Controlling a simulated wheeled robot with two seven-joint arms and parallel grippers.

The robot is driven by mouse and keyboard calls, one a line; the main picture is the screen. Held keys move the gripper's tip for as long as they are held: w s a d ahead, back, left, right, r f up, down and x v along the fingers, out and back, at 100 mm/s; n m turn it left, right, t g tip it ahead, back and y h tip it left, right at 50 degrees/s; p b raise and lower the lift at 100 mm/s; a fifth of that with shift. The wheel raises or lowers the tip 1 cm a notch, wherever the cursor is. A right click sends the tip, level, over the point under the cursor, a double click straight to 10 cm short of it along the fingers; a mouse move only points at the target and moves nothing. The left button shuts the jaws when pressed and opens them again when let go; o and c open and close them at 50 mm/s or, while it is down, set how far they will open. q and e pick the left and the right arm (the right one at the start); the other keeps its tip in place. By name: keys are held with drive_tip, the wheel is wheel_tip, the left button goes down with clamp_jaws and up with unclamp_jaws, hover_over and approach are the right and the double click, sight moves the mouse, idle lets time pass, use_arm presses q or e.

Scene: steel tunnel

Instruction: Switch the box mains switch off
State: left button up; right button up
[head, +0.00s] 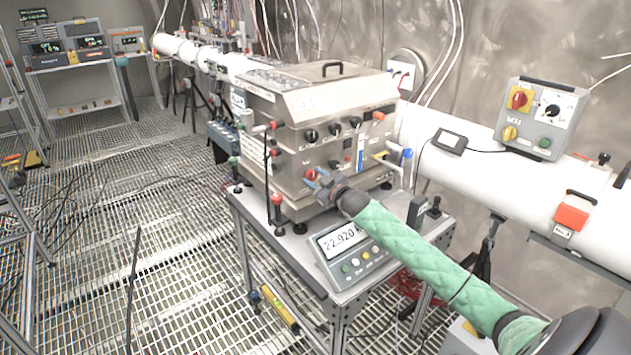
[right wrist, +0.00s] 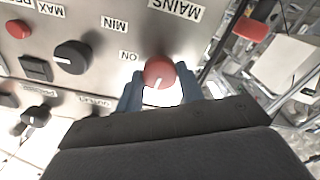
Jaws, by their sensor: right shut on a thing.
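The box (head: 315,110) is a steel cabinet with knobs and labels on its front, standing on a metal trolley. Its mains switch is a red round knob low on the front (head: 310,174). In the right wrist view the knob (right wrist: 158,72) sits below an upside-down MAINS label, with an ON label to its left. A white mark on the knob points down in that view. My right gripper (head: 320,188) has its blue fingers (right wrist: 158,88) on either side of the knob, shut on it. My left gripper is not in view.
A scale-like meter with a lit display (head: 345,245) sits at the trolley's front, close to my right arm. A red-topped lever (head: 277,205) stands at the box's left corner. A white pipe (head: 480,160) runs behind on the right. Grated floor lies open at left.

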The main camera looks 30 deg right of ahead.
drive_tip(key=shift+n, duration=0.6)
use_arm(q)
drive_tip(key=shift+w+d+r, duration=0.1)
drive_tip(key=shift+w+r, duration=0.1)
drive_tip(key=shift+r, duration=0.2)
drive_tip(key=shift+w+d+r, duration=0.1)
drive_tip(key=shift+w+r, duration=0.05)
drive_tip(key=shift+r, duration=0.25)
use_arm(e)
drive_tip(key=o, duration=1)
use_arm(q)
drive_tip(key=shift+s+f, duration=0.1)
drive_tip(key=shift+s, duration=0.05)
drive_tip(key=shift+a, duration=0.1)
